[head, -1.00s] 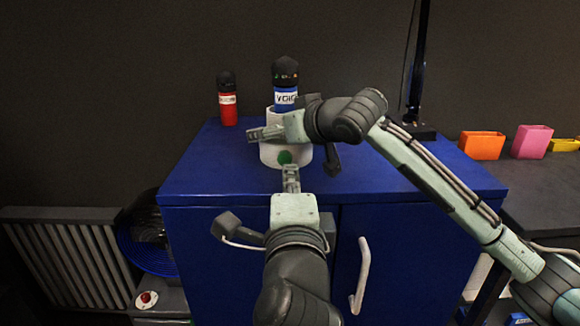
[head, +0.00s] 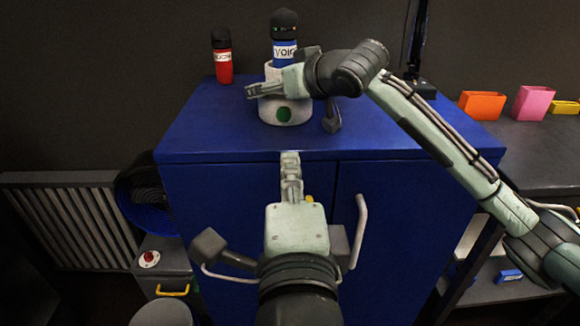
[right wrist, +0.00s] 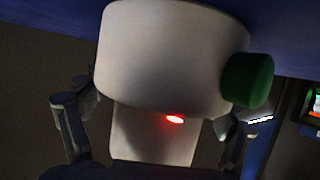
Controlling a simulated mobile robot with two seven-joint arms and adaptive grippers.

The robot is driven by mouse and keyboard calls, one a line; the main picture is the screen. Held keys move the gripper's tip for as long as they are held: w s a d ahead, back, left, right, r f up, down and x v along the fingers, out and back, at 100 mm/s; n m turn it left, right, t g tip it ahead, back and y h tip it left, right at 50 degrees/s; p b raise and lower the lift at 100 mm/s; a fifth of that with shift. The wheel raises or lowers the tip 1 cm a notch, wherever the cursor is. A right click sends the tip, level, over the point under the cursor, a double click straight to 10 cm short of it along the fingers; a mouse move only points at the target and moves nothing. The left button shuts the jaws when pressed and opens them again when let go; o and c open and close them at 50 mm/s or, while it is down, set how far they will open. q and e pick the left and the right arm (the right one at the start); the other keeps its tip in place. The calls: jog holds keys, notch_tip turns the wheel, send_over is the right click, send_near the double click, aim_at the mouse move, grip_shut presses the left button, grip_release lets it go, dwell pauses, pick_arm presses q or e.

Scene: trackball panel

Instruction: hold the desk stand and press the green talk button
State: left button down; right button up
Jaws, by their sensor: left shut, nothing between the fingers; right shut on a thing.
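The white desk stand (head: 270,110) is upright on the blue cabinet top, with the round green talk button (head: 284,114) on its front. The stand holds a blue microphone (head: 284,52) with a black head. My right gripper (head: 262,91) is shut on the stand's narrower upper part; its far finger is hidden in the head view. In the right wrist view the stand (right wrist: 165,55) appears inverted between the fingers, with the green button (right wrist: 248,80) at right and a red light (right wrist: 174,119) glowing. My left gripper (head: 290,160) is shut and empty, in front of the button and apart from it.
A red bottle-shaped item (head: 222,58) stands at the back left of the blue cabinet (head: 215,125). A dark pole (head: 415,50) rises at its back right. Orange (head: 481,105) and pink (head: 533,103) bins sit on the right-hand table. A cabinet handle (head: 359,230) is near my left gripper.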

jog(key=o, duration=0.9)
jog(key=v, duration=1.2)
jog(key=shift+s+d, duration=0.1)
jog(key=shift+s+d+r+p, duration=0.25)
jog(key=shift+s+p, duration=0.15)
jog(key=shift+p+v, duration=1.1)
jog(key=shift+v, duration=1.25)
jog(key=shift+f, duration=0.1)
